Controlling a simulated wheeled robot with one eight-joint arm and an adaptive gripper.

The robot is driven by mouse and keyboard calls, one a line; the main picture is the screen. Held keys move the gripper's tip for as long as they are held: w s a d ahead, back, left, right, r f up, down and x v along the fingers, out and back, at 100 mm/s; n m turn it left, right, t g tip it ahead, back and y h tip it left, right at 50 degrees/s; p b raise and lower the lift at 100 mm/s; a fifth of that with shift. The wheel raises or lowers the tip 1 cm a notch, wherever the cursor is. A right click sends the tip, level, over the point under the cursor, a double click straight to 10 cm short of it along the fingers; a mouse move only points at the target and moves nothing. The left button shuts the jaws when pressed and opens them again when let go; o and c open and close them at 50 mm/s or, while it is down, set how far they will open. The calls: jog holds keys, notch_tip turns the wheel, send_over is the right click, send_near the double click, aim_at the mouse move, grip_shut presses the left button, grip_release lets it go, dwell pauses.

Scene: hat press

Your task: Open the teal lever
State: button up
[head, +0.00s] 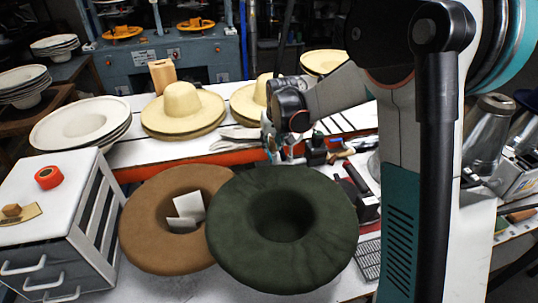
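I cannot pick out a teal lever with certainty in the head view. A small teal patch (272,142) shows just below the end of my arm, but it is too small to tell what it belongs to. My gripper (287,152) is over the middle of the white work surface, beyond the green hat. It is small, dark and mixed with the tools behind it, so I cannot see whether its fingers are open or hold anything. My own arm covers much of the right side.
A dark green hat (235,250) and a brown hat (150,240) lie in front. Cream hats (182,105) and a white hat stack (80,125) stand behind. A white drawer cabinet (60,220) is at left. A blue-grey machine (165,65) stands at the back.

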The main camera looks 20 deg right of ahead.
aim_at(269, 154)
jog(key=b+x, duration=0.1)
jog(key=x, duration=0.6)
jog(key=shift+w+f+b, duration=0.1)
jog(key=shift+b, duration=0.2)
jog(key=shift+c, duration=0.3)
grip_shut()
